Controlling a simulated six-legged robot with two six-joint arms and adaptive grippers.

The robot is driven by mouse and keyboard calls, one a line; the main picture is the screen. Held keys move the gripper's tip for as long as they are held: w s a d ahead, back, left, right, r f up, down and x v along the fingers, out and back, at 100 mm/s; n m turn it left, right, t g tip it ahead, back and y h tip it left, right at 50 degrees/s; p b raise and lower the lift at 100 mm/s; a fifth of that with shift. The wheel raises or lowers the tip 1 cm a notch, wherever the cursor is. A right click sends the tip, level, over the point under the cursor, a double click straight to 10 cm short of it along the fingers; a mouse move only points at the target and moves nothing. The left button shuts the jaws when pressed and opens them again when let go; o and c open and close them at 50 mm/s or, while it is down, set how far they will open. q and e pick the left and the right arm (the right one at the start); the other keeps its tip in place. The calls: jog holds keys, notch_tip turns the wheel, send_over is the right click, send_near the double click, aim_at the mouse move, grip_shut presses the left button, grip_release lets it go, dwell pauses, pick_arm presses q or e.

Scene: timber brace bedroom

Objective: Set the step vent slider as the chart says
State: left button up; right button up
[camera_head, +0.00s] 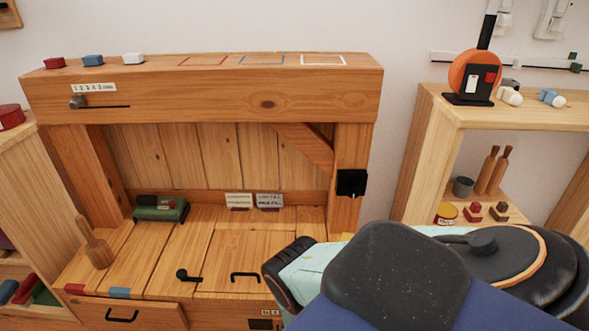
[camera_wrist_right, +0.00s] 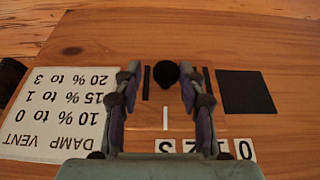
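In the right wrist view, a round black knob (camera_wrist_right: 165,74) stands on a wooden face, between the fingertips of my right gripper (camera_wrist_right: 160,82). A row of white number tiles (camera_wrist_right: 246,149) lies nearer the gripper's palm, upside down and partly hidden; 3 and 0 read. A short white line (camera_wrist_right: 165,118) lies between knob and tiles. The upside-down chart (camera_wrist_right: 52,115) reads DAMP VENT, 10% to 0, 15% to 1, 20% to 3. My left gripper is not in view.
A black square (camera_wrist_right: 246,92) lies right of the knob. In the head view, my arm covers the lower right. The wooden bench unit (camera_head: 270,105) has another slider knob (camera_head: 77,102) on its beam and two small cards (camera_head: 238,200) at its back.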

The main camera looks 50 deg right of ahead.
jog(key=shift+o, duration=1.1)
jog(key=shift+w+a+r, duration=0.1)
jog(key=v, duration=1.1)
jog(key=shift+s+r, duration=0.25)
jog(key=shift+r, duration=0.1)
jog(key=shift+a, duration=0.1)
